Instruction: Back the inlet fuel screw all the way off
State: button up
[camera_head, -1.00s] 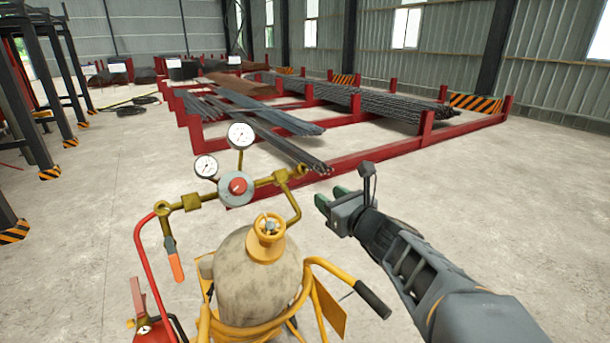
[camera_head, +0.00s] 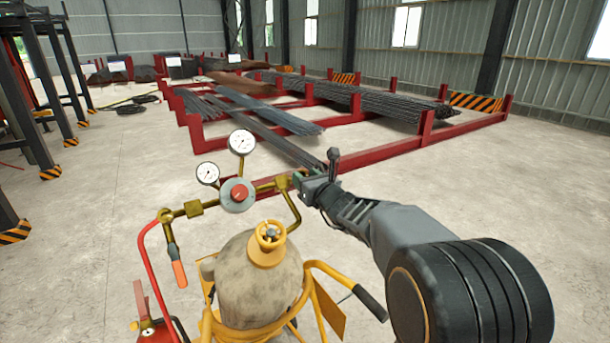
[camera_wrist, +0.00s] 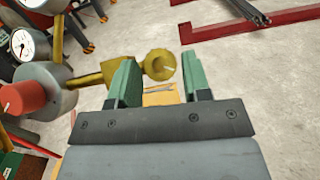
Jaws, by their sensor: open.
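The brass inlet fitting (camera_head: 282,183), which I take to carry the inlet fuel screw, is at the right end of the regulator, above the gas cylinder (camera_head: 258,285). In the wrist view its round brass end (camera_wrist: 158,65) shows between my two green fingers. My gripper (camera_head: 303,180) is open and close beside the fitting. In the wrist view my gripper (camera_wrist: 160,72) has its left finger covering part of the brass block (camera_wrist: 112,73). I cannot tell whether either finger touches it. My gripper partly hides the fitting in the head view.
The regulator has a red knob (camera_head: 238,194) and two gauges, one large (camera_head: 242,142) and one small (camera_head: 207,173). The yellow cart's black handle (camera_head: 369,302) lies below my arm. Red racks with rebar (camera_head: 380,105) stand behind.

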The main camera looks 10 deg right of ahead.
jog(key=shift+w, duration=0.35)
jog(key=c, duration=0.6)
jog(key=shift+c, duration=0.2)
